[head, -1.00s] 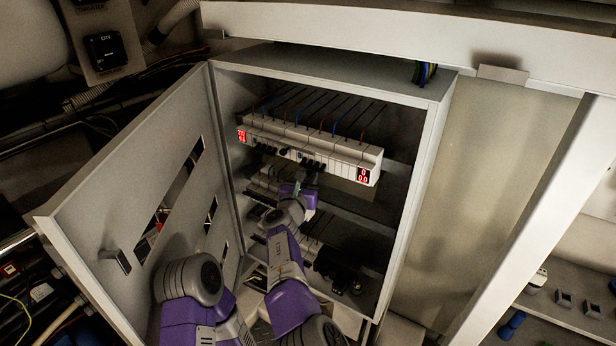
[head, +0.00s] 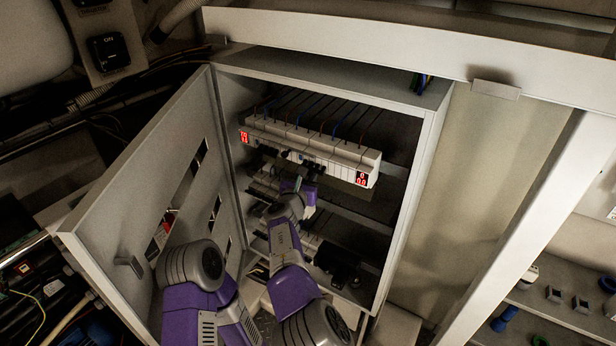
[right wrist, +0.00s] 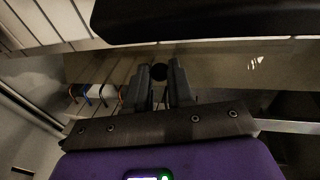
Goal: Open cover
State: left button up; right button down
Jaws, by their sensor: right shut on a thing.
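The cabinet (head: 335,78) stands open, its grey door (head: 135,190) swung out to the left. Inside, a white breaker row (head: 325,155) has red displays at both ends. A faint see-through panel, perhaps the cover (head: 345,188), lies below that row; a translucent sheet also shows in the right wrist view (right wrist: 235,68). My right gripper (head: 303,184) is inside the cabinet, just under the breaker row. In the right wrist view its fingers (right wrist: 160,76) are close together on a small dark round knob (right wrist: 159,71). My left arm is at lower left; its gripper is not visible.
Lower rows in the cabinet are partly hidden by my right arm. A dark block (head: 338,262) sits at the lower right inside. A grey beam (head: 400,55) crosses above the cabinet, and a shelf (head: 570,290) with small parts is at right.

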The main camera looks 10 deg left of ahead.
jog(key=shift+r, duration=0.4)
jog(key=c, duration=1.2)
grip_release()
jog(key=shift+o, duration=1.1)
jog(key=shift+a, duration=0.1)
jog(key=shift+f, duration=0.2)
jog(key=shift+s, duration=0.1)
jog(key=s+b, duration=0.2)
jog(key=s, duration=0.5)
jog(key=shift+s+a+r, duration=0.15)
jog(key=shift+a+r, duration=0.1)
jog(key=shift+r, duration=0.2)
